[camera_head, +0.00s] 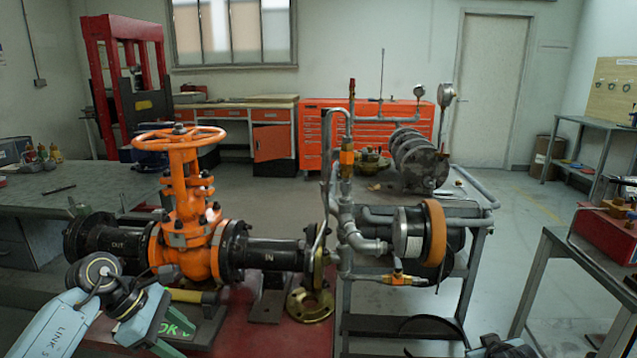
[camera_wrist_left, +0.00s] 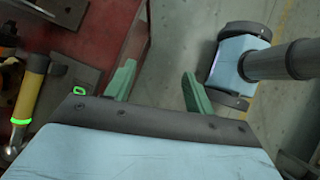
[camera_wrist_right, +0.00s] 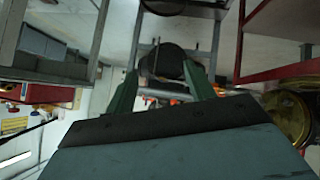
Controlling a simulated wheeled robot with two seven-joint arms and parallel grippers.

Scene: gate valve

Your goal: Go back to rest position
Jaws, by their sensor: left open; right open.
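The orange gate valve (camera_head: 190,240) stands at the left of the head view in a black pipe line marked OUT and IN. Its orange handwheel (camera_head: 179,137) sits level on top, with no gripper touching it. My left arm shows at the lower left, in front of the valve. My left gripper (camera_wrist_left: 158,88) is open and empty in its wrist view, above the floor beside a red edge. My right gripper (camera_wrist_right: 160,84) is open and empty in its wrist view, with metal frames beyond it.
A pipe-and-gauge rig on a grey metal cart (camera_head: 400,325) stands right of the valve. A grey workbench (camera_head: 100,190) is at the left, another metal table (camera_head: 590,262) at the right. A yellow-handled tool (camera_wrist_left: 31,92) lies near my left gripper. Open floor lies behind.

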